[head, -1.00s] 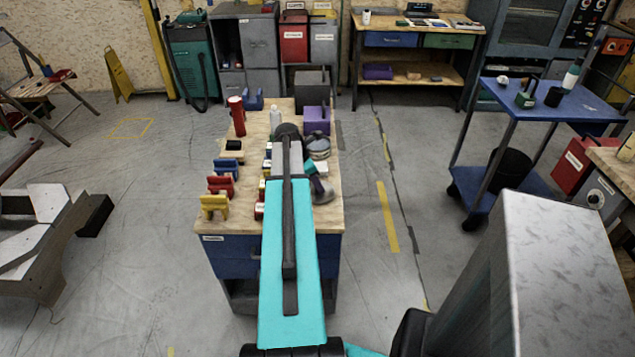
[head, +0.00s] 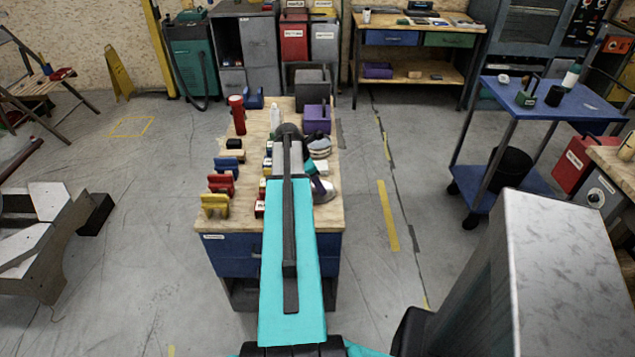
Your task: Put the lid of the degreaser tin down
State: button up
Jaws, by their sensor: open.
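My teal arm reaches over the wooden-topped bench (head: 333,218) and covers much of its middle. My gripper (head: 317,182) shows only in part, low over the bench's right side, beside the arm link. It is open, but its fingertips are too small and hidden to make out. A grey rounded thing (head: 326,193) lies right by it; whether they touch I cannot tell. Grey round pieces (head: 319,146) lie farther back on the right side. I cannot tell which thing is the degreaser tin or its lid.
Red, blue and yellow holders (head: 215,204) stand along the bench's left side, with a red cylinder (head: 237,114) behind. A white bottle (head: 275,117) and a purple bin (head: 317,118) stand at the back. A blue trolley (head: 560,105) is at right.

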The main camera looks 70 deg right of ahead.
jog(key=shift+r, duration=0.15)
jog(key=b+v, duration=0.1)
jog(key=v, duration=1.1)
dwell(0.6)
